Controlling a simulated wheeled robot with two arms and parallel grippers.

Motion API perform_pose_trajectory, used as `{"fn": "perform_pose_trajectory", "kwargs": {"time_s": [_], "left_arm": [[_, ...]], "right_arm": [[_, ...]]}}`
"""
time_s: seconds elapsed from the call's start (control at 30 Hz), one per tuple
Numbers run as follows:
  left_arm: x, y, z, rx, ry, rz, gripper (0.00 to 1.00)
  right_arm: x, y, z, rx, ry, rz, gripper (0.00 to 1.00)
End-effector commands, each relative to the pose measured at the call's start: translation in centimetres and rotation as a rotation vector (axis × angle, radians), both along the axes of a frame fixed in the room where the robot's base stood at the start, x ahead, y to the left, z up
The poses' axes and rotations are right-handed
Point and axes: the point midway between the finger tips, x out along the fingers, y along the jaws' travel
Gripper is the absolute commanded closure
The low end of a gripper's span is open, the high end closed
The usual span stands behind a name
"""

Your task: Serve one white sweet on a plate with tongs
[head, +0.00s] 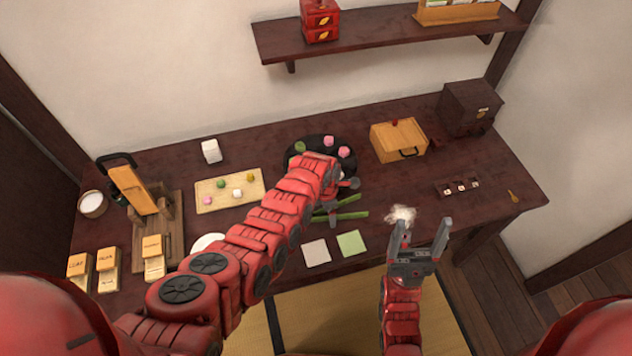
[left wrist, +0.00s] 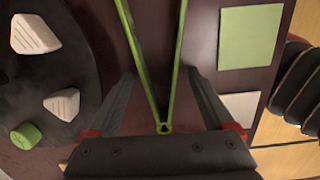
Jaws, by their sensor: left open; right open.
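The green tongs (head: 345,216) lie on the dark table with two long arms spread apart. In the left wrist view the tongs (left wrist: 150,60) run between my left gripper's fingers (left wrist: 161,76), their joined end near the palm. My left gripper (head: 343,200) is open over them, with no clear grip. The black round tray (left wrist: 75,50) holds white sweets (left wrist: 62,103) and a green sweet (left wrist: 25,136). In the head view my left arm hides part of this tray (head: 295,152). A white plate (head: 208,241) is partly hidden behind that arm. My right gripper (head: 426,226) is open and empty.
A pale fluffy thing (head: 401,213) shows beside my right gripper's finger. A white square (head: 316,252) and a green square (head: 351,243) lie by the front edge. A wooden tray of small sweets (head: 205,188) is left; a wooden box (head: 399,142) is right.

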Motion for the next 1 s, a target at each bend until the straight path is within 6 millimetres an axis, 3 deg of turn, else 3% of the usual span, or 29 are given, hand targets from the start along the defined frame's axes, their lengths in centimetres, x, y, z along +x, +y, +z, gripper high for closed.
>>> {"fn": "perform_pose_trajectory", "kwargs": {"time_s": [0.07,0.3,0.57,1.0], "left_arm": [[0.0,0.0,0.0,0.0,0.0,0.0,0.14],[0.0,0.0,0.0,0.0,0.0,0.0,0.57],[0.0,0.0,0.2,0.0,-0.001,0.0,0.58],[0.2,0.0,6.8,-0.001,-0.006,0.001,0.58]], "right_arm": [[0.0,0.0,0.0,0.0,0.0,0.0,0.23],[0.0,0.0,0.0,0.0,0.0,0.0,0.23],[0.0,0.0,0.2,0.0,0.0,0.0,0.23],[0.0,0.0,4.8,0.0,0.0,0.0,0.23]]}}
